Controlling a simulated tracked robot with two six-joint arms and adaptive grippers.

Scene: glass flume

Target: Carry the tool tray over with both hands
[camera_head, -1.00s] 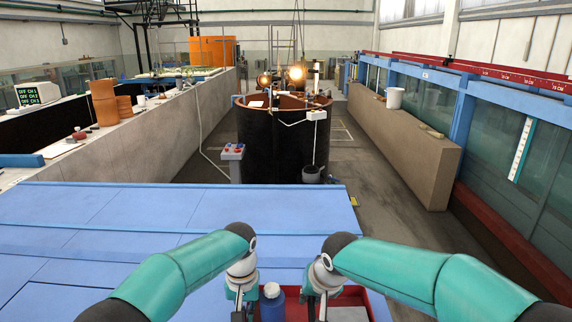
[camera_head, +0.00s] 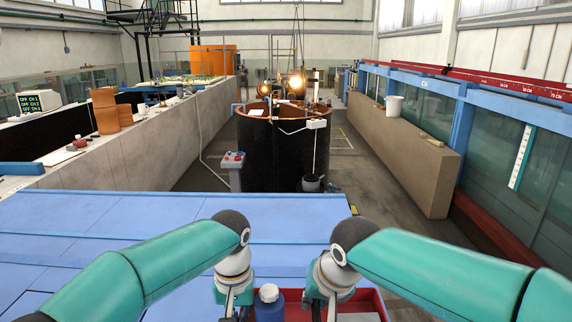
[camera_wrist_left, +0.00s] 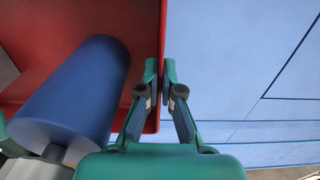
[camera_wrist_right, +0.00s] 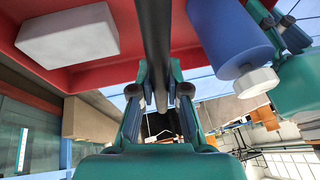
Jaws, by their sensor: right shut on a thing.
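The red tool tray (camera_head: 372,305) is at the bottom edge of the head view, mostly cut off. A blue bottle with a white cap (camera_head: 268,294) and a pale block (camera_wrist_right: 68,35) are in it. My left gripper (camera_wrist_left: 161,68) has its fingers on either side of the tray's rim, closed close against it. My right gripper (camera_wrist_right: 158,85) is shut on a black bar (camera_wrist_right: 154,35) that runs over the tray. I cannot tell whether the bar is part of the tray. In the head view my right gripper's fingertips are cut off or hidden.
A blue panelled surface (camera_head: 130,235) spreads ahead and left of the tray, clear in the part seen. A low wall (camera_head: 430,165) and a glass flume are at the right.

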